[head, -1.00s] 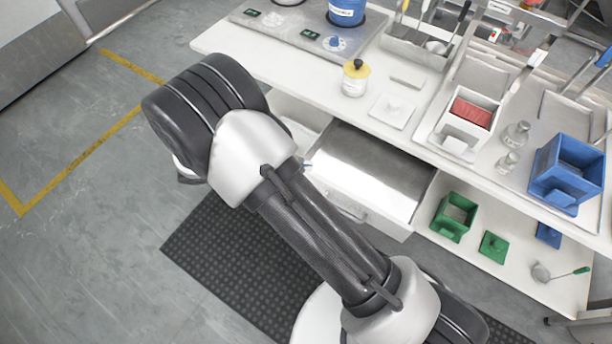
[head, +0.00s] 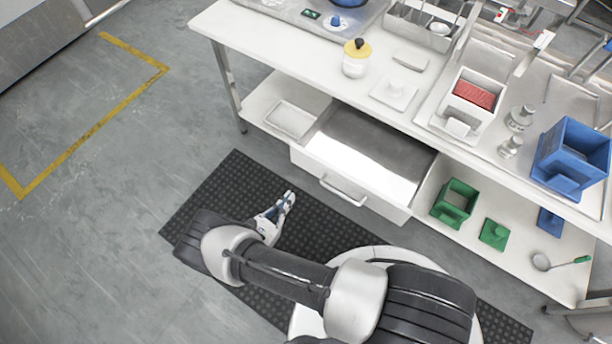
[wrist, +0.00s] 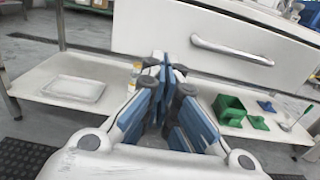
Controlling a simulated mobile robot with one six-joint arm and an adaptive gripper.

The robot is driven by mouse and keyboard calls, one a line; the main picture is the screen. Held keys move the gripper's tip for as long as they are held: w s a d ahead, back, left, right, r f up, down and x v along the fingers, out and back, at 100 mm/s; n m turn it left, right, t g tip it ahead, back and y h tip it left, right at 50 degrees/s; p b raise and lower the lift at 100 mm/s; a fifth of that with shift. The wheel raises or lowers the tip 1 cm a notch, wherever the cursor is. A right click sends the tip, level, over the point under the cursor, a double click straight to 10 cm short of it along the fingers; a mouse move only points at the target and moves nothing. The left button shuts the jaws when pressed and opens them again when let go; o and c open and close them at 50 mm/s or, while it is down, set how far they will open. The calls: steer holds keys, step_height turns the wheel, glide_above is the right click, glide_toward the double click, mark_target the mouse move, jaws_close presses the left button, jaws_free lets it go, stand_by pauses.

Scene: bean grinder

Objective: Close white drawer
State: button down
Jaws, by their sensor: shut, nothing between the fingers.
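The white drawer (head: 352,187) is pulled out from under the white bench in the head view, its grey inside bare and empty. Its front carries a curved metal handle (head: 343,190). The drawer front also fills the upper part of the wrist view (wrist: 200,30), with the handle (wrist: 232,48) to the right of the fingers. My gripper (head: 290,197) is in front of the drawer, to the left of the handle, and apart from it. In the wrist view my gripper's blue-padded fingers (wrist: 165,70) are together, with nothing between them.
A lower shelf (head: 520,230) holds a green box (head: 455,203), a green lid (head: 494,234) and a strainer (head: 541,262). A white tray (head: 290,119) lies left of the drawer. Floor left of the mat (head: 205,195) is clear.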

mark_target(312, 169)
steer(key=b+x, duration=0.1)
steer(key=x, duration=0.9)
steer(key=shift+w+d, duration=0.2)
